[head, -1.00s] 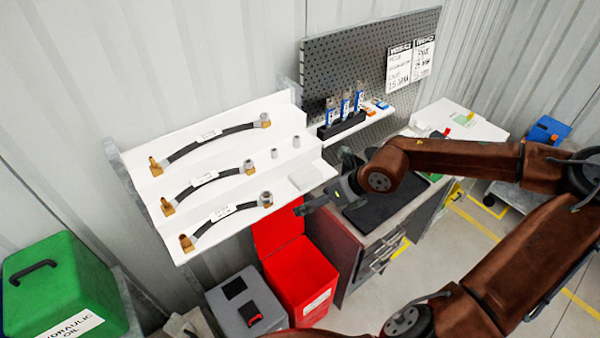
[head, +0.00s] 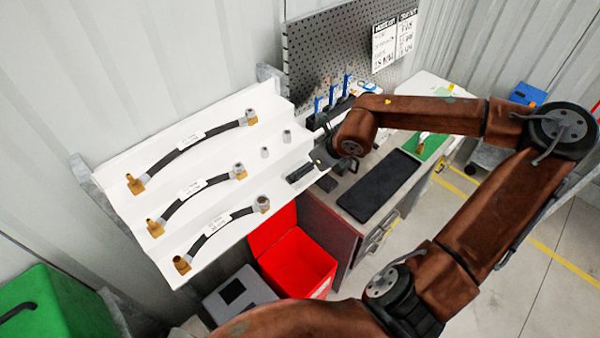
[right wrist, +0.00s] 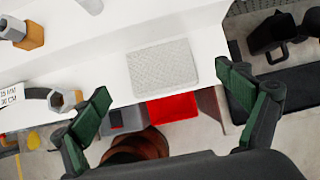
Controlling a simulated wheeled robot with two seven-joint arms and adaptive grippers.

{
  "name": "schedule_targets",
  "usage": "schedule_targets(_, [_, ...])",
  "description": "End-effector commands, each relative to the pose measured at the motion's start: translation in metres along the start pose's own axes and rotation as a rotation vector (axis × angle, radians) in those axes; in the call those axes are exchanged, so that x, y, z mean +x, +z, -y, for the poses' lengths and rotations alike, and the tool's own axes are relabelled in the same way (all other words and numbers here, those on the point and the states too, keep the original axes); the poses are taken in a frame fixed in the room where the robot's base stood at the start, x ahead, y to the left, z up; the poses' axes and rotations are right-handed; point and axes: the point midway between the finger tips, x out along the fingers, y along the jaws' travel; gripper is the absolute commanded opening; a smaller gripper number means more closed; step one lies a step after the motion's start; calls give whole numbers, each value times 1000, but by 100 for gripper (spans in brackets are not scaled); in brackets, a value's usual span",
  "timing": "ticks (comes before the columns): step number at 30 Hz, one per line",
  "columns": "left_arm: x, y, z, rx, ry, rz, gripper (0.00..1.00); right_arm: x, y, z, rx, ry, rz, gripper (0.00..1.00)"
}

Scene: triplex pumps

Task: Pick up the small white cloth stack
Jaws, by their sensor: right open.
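The small white cloth stack (right wrist: 163,68) lies flat on the white shelf near its front edge in the right wrist view. It has a woven, light grey-white surface. In the head view my right gripper covers the spot, so the stack is mostly hidden there. My right gripper (right wrist: 162,80) is open and empty, with one green-padded finger on either side of the stack in the picture and the stack between and beyond the tips. In the head view the right gripper (head: 312,175) is at the shelf's right end. My left gripper is not in view.
The stepped white shelf (head: 112,165) holds several black hoses with brass ends (head: 190,147) and two small metal fittings (head: 275,145). A red bin (head: 300,265) stands below. A workbench with a black mat (head: 380,185) and a pegboard (head: 330,50) are to the right.

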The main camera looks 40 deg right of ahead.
Motion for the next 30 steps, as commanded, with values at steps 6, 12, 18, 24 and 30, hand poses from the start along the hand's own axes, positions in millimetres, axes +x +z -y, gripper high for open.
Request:
schedule_targets(6, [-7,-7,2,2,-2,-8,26,25,-1,-1,3,5,-1,93])
schedule_targets(12, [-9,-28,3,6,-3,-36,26,43,-2,1,4,1,0,93])
schedule_targets(18, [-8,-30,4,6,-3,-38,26,45,-3,1,5,0,-1,93])
schedule_targets(24, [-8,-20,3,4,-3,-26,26,45,-3,1,5,-1,-1,84])
schedule_targets(30, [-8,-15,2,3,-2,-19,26,45,-3,1,5,-1,-1,71])
